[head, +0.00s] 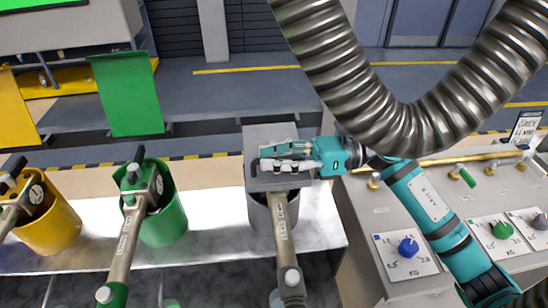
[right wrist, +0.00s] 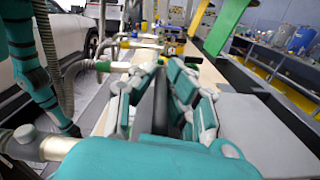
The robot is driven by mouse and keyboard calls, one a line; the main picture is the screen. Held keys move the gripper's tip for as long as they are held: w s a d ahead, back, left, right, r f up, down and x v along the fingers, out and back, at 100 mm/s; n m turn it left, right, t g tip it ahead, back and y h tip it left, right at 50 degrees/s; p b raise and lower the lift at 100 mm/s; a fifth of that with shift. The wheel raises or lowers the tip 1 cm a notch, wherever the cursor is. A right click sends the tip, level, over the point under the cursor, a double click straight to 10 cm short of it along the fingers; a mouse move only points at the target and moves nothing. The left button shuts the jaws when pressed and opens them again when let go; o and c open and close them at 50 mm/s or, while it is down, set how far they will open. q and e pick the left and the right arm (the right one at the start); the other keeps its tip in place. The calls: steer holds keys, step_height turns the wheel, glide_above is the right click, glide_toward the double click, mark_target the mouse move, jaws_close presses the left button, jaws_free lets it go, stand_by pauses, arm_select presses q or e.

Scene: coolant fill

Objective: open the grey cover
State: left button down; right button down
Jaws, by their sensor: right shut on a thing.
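The grey cover (head: 256,132) is a flat square plate over the grey bucket (head: 303,222), behind a metal pipe arm (head: 280,232). My right gripper (head: 268,163) reaches in from the right and is shut on the cover's grip, which it largely hides. In the right wrist view, a dark upright piece (right wrist: 153,105) stands between the fingers, and a flat grey surface (right wrist: 262,130) lies to their right. I cannot tell whether the cover is fully down or slightly raised. My left gripper is not in view.
A green bucket (head: 165,222) and a yellow bucket (head: 55,232) stand to the left, with an upright green cover (head: 125,95) and yellow cover (head: 16,108) behind them. A thick ribbed hose (head: 370,100) hangs above my right arm. A knobbed panel (head: 375,215) is at right.

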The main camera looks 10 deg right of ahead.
steer(key=shift+w+r, duration=0.1)
steer(key=shift+w+r+m, duration=0.1)
steer(key=shift+r+m, duration=0.2)
steer(key=shift+r, duration=0.1)
steer(key=w+r+m+p, duration=0.3)
steer(key=w+r+m, duration=0.2)
steer(key=r+m, duration=0.1)
steer(key=shift+r+m, duration=0.3)
steer(key=shift+r, duration=0.45)
steer(key=c, duration=1.5)
jaws_free()
steer(key=shift+o, duration=0.6)
steer(key=shift+s, duration=0.2)
steer(key=shift+w, duration=0.1)
